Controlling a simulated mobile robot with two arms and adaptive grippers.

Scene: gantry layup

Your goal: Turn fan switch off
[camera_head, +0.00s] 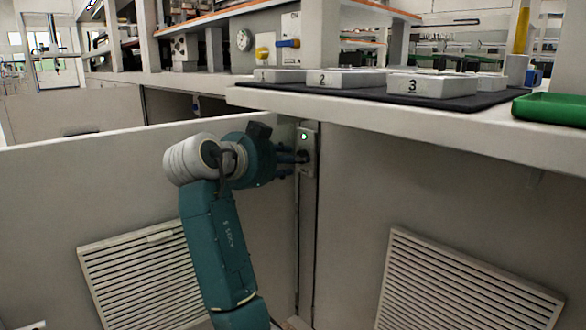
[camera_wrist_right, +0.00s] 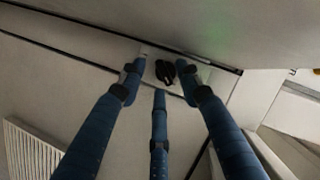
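The fan switch is a black rotary knob (camera_wrist_right: 165,72) on a narrow plate (camera_head: 308,165) fixed to a vertical post under the counter. A small green light (camera_head: 304,136) glows above the knob. My right gripper (camera_head: 292,164) reaches the plate from the left in the head view. In the right wrist view, the three blue fingers of my right gripper (camera_wrist_right: 162,82) are spread around the knob, two at its sides and one below. Gaps show between the fingers and the knob, so the gripper looks open. My left gripper is in neither view.
The counter edge (camera_head: 400,118) overhangs just above and right of the switch. Numbered white blocks (camera_head: 432,86) on a dark mat and a green tray (camera_head: 551,109) lie on it. Louvred vents (camera_head: 460,285) are in the panels below. A low wall panel (camera_head: 90,190) stands at left.

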